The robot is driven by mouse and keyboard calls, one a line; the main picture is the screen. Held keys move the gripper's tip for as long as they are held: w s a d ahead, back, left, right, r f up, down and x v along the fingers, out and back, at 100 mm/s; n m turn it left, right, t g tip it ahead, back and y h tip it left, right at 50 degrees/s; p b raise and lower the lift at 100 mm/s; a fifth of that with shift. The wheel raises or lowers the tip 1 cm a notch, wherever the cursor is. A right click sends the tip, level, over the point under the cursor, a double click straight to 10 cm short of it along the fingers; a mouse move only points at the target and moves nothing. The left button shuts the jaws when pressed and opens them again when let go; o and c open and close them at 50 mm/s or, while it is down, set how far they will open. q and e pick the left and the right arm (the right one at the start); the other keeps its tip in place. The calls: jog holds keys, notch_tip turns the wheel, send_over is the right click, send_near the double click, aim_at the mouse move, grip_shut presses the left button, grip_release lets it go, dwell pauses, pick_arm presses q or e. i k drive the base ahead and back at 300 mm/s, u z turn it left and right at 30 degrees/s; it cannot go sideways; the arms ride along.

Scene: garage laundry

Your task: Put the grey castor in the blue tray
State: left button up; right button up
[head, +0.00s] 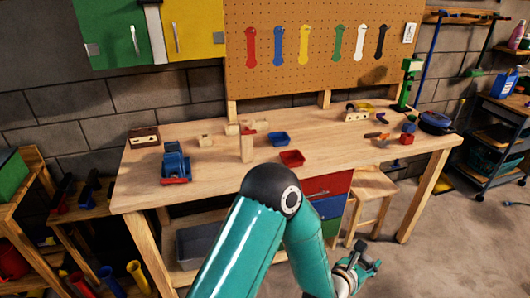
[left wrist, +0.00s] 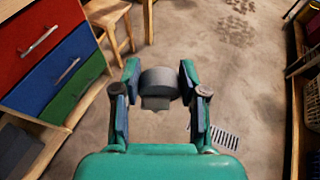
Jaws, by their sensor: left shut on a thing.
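My left gripper (head: 366,262) is low in front of the workbench, to the right of its drawers. In the left wrist view the fingers of my left gripper (left wrist: 159,72) are shut on the grey castor (left wrist: 158,82), a round grey piece with a smaller block below it. The castor hangs in the air above the concrete floor. In the head view I cannot make out the castor clearly at the gripper. The blue tray (head: 279,139) is small and stands on the bench top, behind a red tray (head: 292,158). My right gripper is not in view.
The workbench (head: 220,178) holds a blue toy truck (head: 174,164), wooden blocks and a wooden post (head: 247,147) left of the trays. A wooden stool (head: 372,190) stands by the drawers (head: 328,187). Several small items lie at the bench's right end. Bench top right of the trays is clear.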

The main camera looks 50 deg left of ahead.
aim_at(279, 140)
jog(key=u, duration=0.05)
jog(key=k, duration=0.55)
jog(key=u, duration=0.9)
jog(key=i, duration=0.8)
jog(key=u, duration=0.2)
